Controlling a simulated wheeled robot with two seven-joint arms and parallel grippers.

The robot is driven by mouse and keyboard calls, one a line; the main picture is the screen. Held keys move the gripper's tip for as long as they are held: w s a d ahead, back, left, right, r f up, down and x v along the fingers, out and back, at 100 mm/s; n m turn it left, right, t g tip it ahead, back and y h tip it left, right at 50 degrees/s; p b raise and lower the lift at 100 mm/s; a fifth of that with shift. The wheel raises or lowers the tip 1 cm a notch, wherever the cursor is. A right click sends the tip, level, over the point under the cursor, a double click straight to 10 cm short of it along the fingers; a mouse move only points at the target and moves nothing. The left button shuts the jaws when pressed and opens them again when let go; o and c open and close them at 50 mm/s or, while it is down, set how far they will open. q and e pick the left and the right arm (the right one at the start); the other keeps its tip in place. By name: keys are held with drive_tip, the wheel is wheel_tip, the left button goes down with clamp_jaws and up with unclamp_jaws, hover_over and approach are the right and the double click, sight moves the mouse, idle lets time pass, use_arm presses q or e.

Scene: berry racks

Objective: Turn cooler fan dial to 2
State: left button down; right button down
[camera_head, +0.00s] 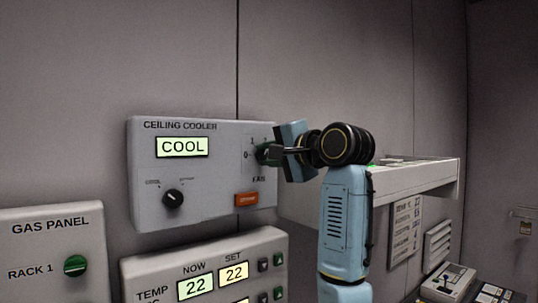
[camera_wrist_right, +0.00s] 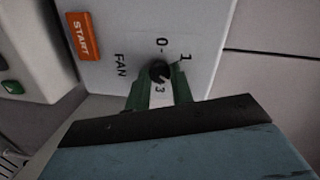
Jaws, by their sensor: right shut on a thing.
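The ceiling cooler panel (camera_head: 215,190) is a white wall box with a lit screen reading COOL (camera_head: 182,147). I cannot read the dial's pointer clearly. My left gripper is not in view.
An orange button (camera_head: 247,199), reading START (camera_wrist_right: 83,37) in the wrist view, sits below the fan dial. A second black knob (camera_head: 173,199) is at the panel's lower left. A temperature panel (camera_head: 150,272) and gas panel (camera_head: 40,247) are below; a white shelf (camera_head: 425,175) is at right.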

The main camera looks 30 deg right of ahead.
drive_tip(key=c, duration=1.2)
unclamp_jaws()
drive_tip(key=shift+c, duration=0.2)
drive_tip(key=shift+s, duration=0.1)
drive_tip(key=s+d+r+b, duration=0.1)
drive_tip(key=s+b, duration=0.3)
drive_tip(key=s, duration=0.9)
drive_tip(key=shift+d+r, duration=0.2)
drive_tip(key=shift+d, duration=0.3)
